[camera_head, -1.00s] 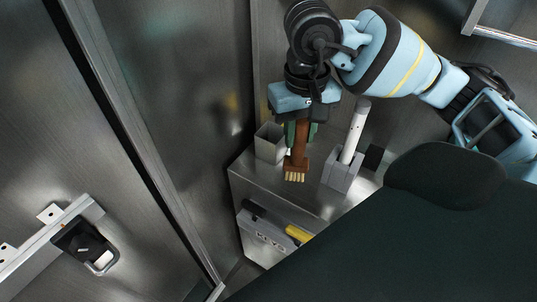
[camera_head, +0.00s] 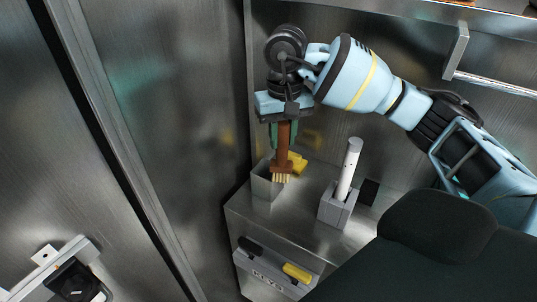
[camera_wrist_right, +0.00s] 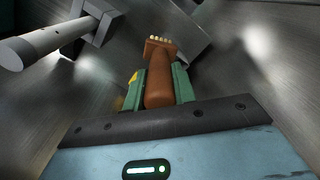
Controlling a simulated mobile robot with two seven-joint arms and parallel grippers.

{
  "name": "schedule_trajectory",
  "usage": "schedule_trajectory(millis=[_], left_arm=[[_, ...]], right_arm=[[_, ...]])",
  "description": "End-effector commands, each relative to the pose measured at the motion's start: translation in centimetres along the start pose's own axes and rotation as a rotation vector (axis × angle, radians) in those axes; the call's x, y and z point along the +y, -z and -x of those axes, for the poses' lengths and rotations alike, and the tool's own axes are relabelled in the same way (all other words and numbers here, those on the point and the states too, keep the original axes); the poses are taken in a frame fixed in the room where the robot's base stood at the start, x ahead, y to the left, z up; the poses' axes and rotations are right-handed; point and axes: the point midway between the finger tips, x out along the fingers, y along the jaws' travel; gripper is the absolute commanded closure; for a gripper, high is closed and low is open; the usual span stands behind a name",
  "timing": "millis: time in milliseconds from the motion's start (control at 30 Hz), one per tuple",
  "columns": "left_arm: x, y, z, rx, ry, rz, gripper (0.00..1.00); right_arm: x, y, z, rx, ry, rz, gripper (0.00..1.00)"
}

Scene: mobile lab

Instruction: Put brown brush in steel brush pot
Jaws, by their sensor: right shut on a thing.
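The brown brush (camera_head: 283,164) hangs bristles down from my right gripper (camera_head: 285,136), whose green fingers are shut on its handle. In the head view, the pale bristles overlap the mouth and right side of the steel brush pot (camera_head: 264,187), an open square grey box on the steel cabinet top. I cannot tell whether the tips are inside the rim or in front of it. The right wrist view shows the brush (camera_wrist_right: 159,82) between the green fingers (camera_wrist_right: 158,88), with a grey plate-like surface, probably the pot (camera_wrist_right: 188,38), close by. My left gripper is not in view.
A white cylinder (camera_head: 348,170) stands in a grey block holder (camera_head: 337,208) to the right of the pot. A yellow object (camera_head: 298,162) shows behind the brush. A KEYS box (camera_head: 268,273) is on the cabinet front. Steel walls rise behind and left.

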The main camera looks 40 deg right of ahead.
Motion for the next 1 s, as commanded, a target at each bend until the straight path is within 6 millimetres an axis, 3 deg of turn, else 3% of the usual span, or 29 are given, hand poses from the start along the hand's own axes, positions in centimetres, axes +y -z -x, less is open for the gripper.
schedule_trajectory(millis=[533, 800, 1000], left_arm=[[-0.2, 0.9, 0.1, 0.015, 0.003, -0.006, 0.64], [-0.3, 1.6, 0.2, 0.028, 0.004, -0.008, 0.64], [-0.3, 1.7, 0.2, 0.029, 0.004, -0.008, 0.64]], right_arm=[[-1.1, 8.2, 0.0, -0.001, 0.000, -0.001, 0.96], [-0.9, 7.9, -5.9, -0.002, -0.001, 0.000, 0.96], [-1.0, 7.9, -7.5, 0.001, 0.000, 0.000, 0.96]])
